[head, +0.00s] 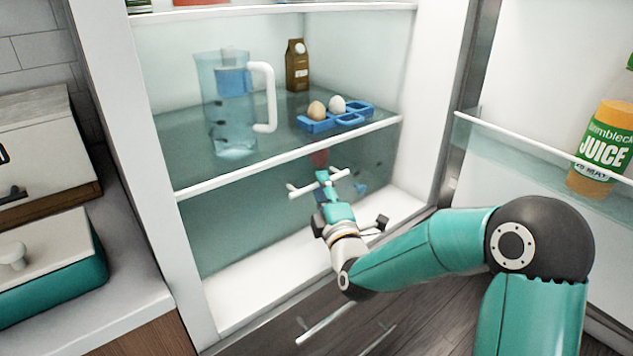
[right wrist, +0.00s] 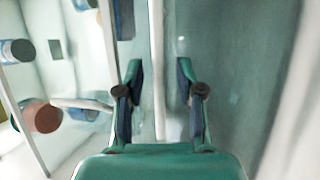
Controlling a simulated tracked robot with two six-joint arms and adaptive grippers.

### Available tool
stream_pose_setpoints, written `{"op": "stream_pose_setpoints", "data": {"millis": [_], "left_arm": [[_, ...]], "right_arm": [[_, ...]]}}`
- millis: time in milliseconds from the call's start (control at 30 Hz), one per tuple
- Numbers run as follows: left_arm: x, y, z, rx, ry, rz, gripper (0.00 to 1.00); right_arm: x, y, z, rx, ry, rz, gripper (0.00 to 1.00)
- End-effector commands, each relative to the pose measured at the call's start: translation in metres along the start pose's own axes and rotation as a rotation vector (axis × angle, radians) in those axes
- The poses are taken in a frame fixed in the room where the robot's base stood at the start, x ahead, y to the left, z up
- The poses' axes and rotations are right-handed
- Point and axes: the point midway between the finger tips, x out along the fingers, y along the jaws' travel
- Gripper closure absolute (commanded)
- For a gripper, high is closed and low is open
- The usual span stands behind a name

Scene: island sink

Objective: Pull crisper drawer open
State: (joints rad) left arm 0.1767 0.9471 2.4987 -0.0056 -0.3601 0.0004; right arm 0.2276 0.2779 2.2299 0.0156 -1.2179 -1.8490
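The crisper drawer (head: 240,230) has a see-through greenish front below the fridge shelf and looks shut. A short white bar handle (head: 299,190) is on its front. My right gripper (head: 323,180) is at this handle, and the bar shows on both sides of the fingers. In the right wrist view, the two fingers of my right gripper (right wrist: 160,85) stand apart. A white bar (right wrist: 158,60) runs between them, with a gap on each side. Contact with the handle cannot be made out. My left gripper is not in view.
On the shelf above stand a blue pitcher (head: 228,110), a blue egg tray (head: 315,124) with two eggs, and a brown carton (head: 297,72). The open fridge door on the right holds a juice bottle (head: 606,145). A counter (head: 115,265) is at left.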

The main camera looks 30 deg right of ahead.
Motion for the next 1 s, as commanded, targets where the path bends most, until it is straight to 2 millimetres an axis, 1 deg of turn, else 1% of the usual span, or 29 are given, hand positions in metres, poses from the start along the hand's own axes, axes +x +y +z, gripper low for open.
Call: {"op": "stream_pose_setpoints", "data": {"millis": [100, 200, 467, 600, 700, 1000], "left_arm": [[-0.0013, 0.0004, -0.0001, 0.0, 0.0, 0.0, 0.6], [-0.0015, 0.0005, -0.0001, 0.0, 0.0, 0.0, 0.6], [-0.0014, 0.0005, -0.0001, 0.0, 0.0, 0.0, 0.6], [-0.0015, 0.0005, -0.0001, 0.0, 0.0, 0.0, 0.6], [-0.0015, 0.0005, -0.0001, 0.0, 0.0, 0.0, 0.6], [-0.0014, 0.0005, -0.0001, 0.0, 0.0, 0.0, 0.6]], "right_arm": [[0.0099, 0.0002, 0.0001, 0.0, 0.0, 0.0, 0.63], [0.0133, 0.0, 0.0001, 0.0, 0.0, -0.001, 0.63], [0.0139, -0.0001, 0.0002, 0.0, 0.0, -0.001, 0.63], [0.0138, 0.0, 0.0002, 0.0, 0.0, -0.001, 0.86], [0.0137, 0.0, 0.0002, 0.0, 0.0, -0.001, 1.0], [0.0134, -0.001, 0.0, 0.0, 0.0, -0.003, 1.0]]}}
